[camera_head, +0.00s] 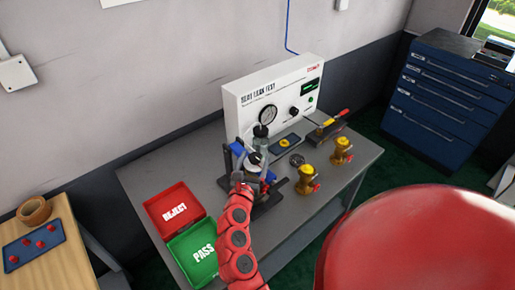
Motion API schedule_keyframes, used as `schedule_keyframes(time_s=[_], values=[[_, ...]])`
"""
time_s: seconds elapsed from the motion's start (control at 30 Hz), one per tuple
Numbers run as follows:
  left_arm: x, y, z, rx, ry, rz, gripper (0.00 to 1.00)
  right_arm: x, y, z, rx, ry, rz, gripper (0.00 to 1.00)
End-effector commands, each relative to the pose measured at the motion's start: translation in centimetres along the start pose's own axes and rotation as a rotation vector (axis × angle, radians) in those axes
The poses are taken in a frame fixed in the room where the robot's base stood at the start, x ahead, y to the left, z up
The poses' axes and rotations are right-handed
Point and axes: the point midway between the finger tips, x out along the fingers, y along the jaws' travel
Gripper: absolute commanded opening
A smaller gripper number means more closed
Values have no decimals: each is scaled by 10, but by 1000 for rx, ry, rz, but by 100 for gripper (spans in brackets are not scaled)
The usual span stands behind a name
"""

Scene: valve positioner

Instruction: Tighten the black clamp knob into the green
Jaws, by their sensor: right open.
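A dark clamp stand (228,158) stands on the grey bench in front of a white "SEAT LEAK TEST" panel (242,98). A white and blue part (255,160) sits in it. My right gripper (258,181) is open, at the front of the stand. It is small and dark against the stand, so I cannot tell whether it touches anything. I cannot make out the black clamp knob clearly there. A black knob (294,111) and a round gauge (268,115) are on the panel; no green zone on the gauge is readable. My left gripper is not in view.
Red REJECT (156,208) and green PASS (178,246) trays lie left of my arm. Brass valves (341,151) with red parts, a black handwheel (297,160) and a dark tray (289,140) lie right of the stand. The bench's front right is clear.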

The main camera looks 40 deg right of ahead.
Motion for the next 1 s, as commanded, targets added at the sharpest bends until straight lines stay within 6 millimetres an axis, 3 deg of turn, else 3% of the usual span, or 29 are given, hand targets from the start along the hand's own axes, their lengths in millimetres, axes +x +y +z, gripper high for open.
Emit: schedule_keyframes(time_s=[0.23, 0.63, 1.0], values=[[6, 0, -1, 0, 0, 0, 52, 37, 0, 1, 1, 0, -2, 83], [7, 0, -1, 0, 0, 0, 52, 45, 1, -1, -1, 0, 3, 83], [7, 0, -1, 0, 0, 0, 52, 45, 1, -1, -1, 0, 3, 18]])
